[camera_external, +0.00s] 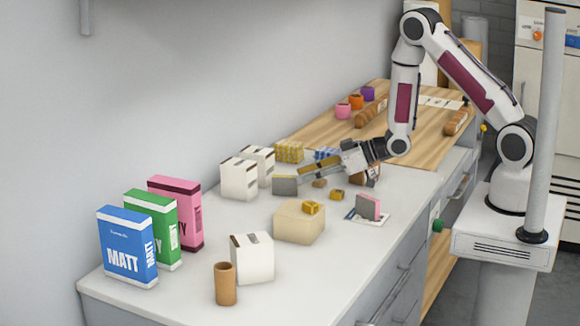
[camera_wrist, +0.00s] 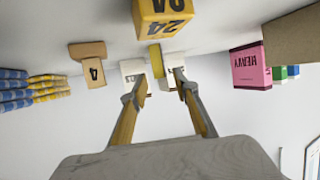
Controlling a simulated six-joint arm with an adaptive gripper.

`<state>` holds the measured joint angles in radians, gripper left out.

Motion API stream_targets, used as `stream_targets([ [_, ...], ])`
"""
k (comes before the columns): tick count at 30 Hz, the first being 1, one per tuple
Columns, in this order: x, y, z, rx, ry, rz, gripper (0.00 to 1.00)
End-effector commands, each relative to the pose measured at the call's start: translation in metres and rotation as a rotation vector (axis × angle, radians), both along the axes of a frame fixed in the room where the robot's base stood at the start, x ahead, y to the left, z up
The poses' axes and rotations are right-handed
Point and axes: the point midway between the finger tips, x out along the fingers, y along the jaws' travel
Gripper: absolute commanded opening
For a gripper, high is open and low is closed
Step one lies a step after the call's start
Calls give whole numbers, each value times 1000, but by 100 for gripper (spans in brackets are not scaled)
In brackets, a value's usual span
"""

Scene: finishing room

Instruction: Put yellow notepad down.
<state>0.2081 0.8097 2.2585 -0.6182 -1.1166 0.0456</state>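The yellow notepad (camera_external: 285,186) is a thin slab with a grey broad side, upright on the white counter in front of the white cartons. In the wrist view its narrow yellow edge (camera_wrist: 156,61) shows between and just beyond my fingertips, its foot on the counter, which appears at the top there. My gripper (camera_external: 300,180) reaches in low from the right. In the wrist view my gripper (camera_wrist: 162,82) has its fingers apart, with a gap visible beside the notepad, so it looks open around it. Whether one finger touches the notepad is unclear.
White cartons (camera_external: 239,179) stand just behind the notepad. A yellow block marked 24 (camera_wrist: 165,17) is close by. A tan box (camera_external: 298,226) and a pink-and-grey pad (camera_external: 367,207) stand nearer the front. Upright blue, green and pink boxes (camera_external: 127,247) fill the left end.

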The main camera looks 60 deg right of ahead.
Motion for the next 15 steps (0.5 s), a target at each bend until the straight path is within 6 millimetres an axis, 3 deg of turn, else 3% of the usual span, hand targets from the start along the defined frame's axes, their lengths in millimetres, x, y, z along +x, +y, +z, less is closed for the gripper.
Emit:
stream_targets([
  [15,-63,-27,29,1,-1,-2,30],
])
